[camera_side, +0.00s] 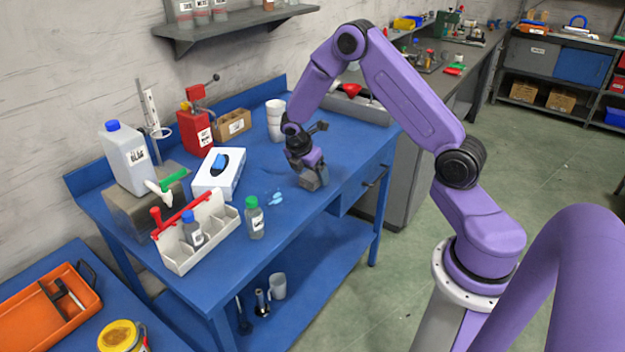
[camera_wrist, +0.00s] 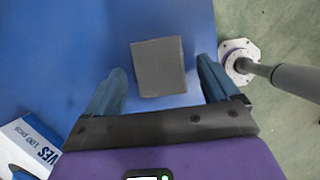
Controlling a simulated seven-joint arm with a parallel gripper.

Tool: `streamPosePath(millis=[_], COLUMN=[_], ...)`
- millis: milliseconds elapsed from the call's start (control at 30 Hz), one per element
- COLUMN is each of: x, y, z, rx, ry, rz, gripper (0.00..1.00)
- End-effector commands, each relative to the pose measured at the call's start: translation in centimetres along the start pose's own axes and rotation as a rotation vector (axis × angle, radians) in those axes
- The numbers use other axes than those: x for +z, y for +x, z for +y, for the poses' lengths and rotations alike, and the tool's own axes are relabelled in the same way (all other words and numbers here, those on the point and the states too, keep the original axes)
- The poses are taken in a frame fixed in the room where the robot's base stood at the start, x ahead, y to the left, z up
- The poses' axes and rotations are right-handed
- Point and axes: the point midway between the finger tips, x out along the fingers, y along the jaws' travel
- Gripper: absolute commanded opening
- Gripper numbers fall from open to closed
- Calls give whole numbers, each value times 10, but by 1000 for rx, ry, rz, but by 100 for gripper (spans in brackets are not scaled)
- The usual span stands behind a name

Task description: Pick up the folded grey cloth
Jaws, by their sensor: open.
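The folded grey cloth (camera_wrist: 158,66) is a small squarish block lying on the blue table, slightly turned. In the wrist view it shows between the two blue fingers of my gripper (camera_wrist: 162,78), with gaps to both fingers. My gripper is open and empty, pointing down at the cloth. In the side view my gripper (camera_side: 306,168) is low over the right part of the blue table. The cloth (camera_side: 313,181) shows there as a grey patch under it, partly hidden by the fingers. I cannot tell how high the fingertips are above the table.
A white glove box (camera_side: 217,178) stands left of my gripper, with a green-capped bottle (camera_side: 254,220) and a white caddy (camera_side: 190,245) nearer the front. White stacked cups (camera_side: 275,122) stand behind. The table's front edge (camera_side: 335,192) is close to the cloth.

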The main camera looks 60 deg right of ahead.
Motion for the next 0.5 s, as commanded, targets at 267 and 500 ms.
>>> streamPosePath(millis=[267,500], x=[0,0], y=[12,12], z=[1,0], rx=[2,2], ry=[1,1], rz=[1,1], gripper=[88,46])
